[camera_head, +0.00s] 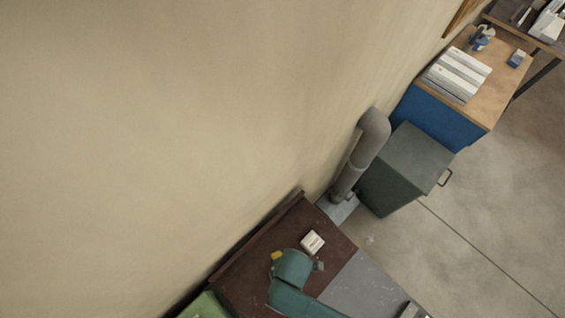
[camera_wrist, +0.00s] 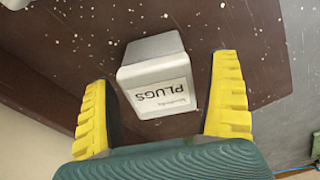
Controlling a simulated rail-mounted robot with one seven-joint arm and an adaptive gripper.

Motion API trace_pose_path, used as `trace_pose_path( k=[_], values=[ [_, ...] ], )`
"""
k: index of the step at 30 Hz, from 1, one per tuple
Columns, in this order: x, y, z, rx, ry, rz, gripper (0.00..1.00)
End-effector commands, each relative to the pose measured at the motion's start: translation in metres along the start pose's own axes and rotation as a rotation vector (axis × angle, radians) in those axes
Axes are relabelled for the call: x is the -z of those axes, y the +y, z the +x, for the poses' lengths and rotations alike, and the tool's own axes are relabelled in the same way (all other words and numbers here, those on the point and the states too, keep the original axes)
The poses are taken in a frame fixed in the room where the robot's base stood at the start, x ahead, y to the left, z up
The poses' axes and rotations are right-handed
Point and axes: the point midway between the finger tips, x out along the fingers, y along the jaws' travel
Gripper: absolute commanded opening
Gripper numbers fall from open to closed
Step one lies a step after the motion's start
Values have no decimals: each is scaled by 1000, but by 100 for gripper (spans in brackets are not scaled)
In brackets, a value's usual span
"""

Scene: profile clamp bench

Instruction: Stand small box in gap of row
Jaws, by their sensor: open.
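A small light-grey box (camera_wrist: 155,75) with a white label reading "PLUGS", upside down in the picture, rests on the dark brown, speckled bench top. In the wrist view it lies between the two yellow fingers of my gripper (camera_wrist: 166,80), which is open. Gaps show on both sides, and I see no grip on it. In the head view a small white box (camera_head: 312,242), apparently the same one, sits on the brown bench just beyond my teal gripper (camera_head: 297,262). I cannot make out a row of boxes with a gap.
The brown bench top (camera_head: 240,285) meets a grey surface (camera_head: 365,290) on its right. Beyond it stand a grey pipe (camera_head: 365,150), a dark green bin (camera_head: 405,165) and a blue bench (camera_head: 435,115) with pale slats (camera_head: 458,75). The wall (camera_head: 150,130) runs close along the left.

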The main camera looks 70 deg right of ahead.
Motion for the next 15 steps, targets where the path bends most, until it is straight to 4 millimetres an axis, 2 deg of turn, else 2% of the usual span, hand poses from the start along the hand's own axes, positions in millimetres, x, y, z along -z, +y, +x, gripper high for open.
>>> trace_pose_path(
  k=[2,3,13,14,15],
  values=[
    [0,0,0,0,0,0,91],
    [0,0,0,0,0,0,86],
    [0,0,-1,0,0,0,23],
    [0,0,-1,0,0,0,18],
    [0,0,-1,-1,1,0,18]
  ],
)
